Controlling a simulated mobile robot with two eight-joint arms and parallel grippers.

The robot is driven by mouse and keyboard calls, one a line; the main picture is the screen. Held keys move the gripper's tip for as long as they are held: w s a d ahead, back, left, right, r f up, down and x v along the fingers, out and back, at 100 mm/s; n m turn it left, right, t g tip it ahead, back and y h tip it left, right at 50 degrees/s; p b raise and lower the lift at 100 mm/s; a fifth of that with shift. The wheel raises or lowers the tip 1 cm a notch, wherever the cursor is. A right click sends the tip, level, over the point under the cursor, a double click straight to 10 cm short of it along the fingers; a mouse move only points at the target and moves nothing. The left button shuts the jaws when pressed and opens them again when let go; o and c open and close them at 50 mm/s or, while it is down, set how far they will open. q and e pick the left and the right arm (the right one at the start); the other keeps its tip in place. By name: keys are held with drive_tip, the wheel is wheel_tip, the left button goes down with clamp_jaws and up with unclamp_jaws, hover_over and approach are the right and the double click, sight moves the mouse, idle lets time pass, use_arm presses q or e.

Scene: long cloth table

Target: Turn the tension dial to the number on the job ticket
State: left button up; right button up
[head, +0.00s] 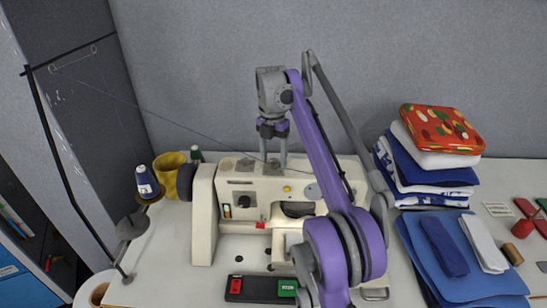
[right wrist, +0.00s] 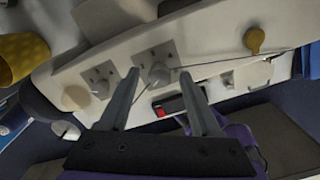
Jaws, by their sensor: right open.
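The cream sewing machine (head: 205,215) stands on the table. Two grey dials on marked plates sit on its top, a left one (head: 245,165) and a right one partly behind my fingers. In the right wrist view they are the left dial (right wrist: 98,82) and the right dial (right wrist: 157,74); a thread runs by the right one. A dark knob (head: 245,201) is on the machine's front. I cannot tell which is the tension dial or read its numbers. My right gripper (head: 273,158) points down, open and empty, over the right dial; its fingers (right wrist: 160,98) show either side below it. My left gripper is out of view.
A small white card (head: 497,210) lies at the right; its writing is unreadable. Folded cloth (head: 430,165) and blue fabric (head: 460,265) lie right of the machine. A thread stand (head: 75,180), spool (head: 147,183) and yellow mug (head: 170,172) stand left. A black switch box (head: 260,290) is in front.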

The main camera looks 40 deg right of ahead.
clamp_jaws()
idle(0.4)
